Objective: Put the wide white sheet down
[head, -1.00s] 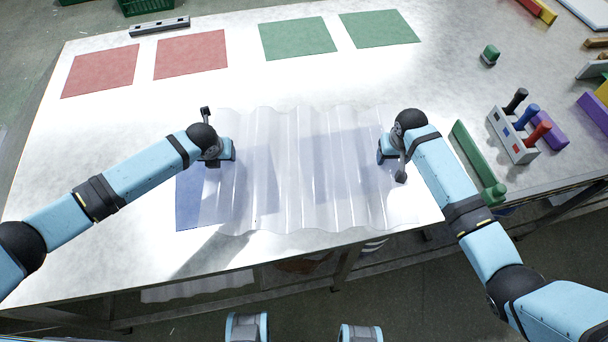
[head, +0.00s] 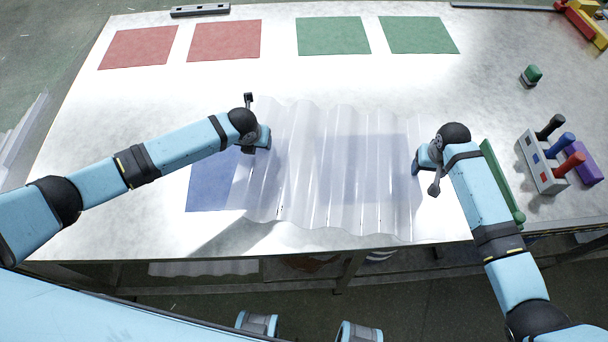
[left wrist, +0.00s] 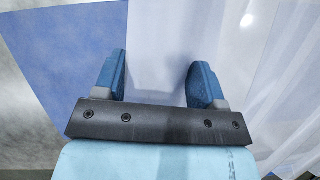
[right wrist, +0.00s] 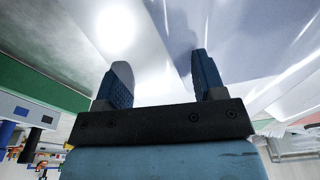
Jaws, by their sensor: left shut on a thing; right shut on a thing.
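The wide white sheet (head: 340,175) is translucent and corrugated, and spans between my two grippers over the near part of the table. My left gripper (head: 263,138) is shut on its left side; in the left wrist view the sheet (left wrist: 170,50) passes between the fingers (left wrist: 160,85). My right gripper (head: 420,158) is shut on its right side, and its fingers (right wrist: 158,85) show in the right wrist view. A blue mat (head: 210,185) shows bare at the sheet's left, and more blue shows through the sheet. I cannot tell whether the sheet touches the table.
Two red mats (head: 138,47) and two green mats (head: 333,36) lie at the back of the table (head: 110,150). At the right are a green bar (head: 500,175), a grey holder with coloured handles (head: 542,165) and a small green-topped piece (head: 531,76). The table's middle is clear.

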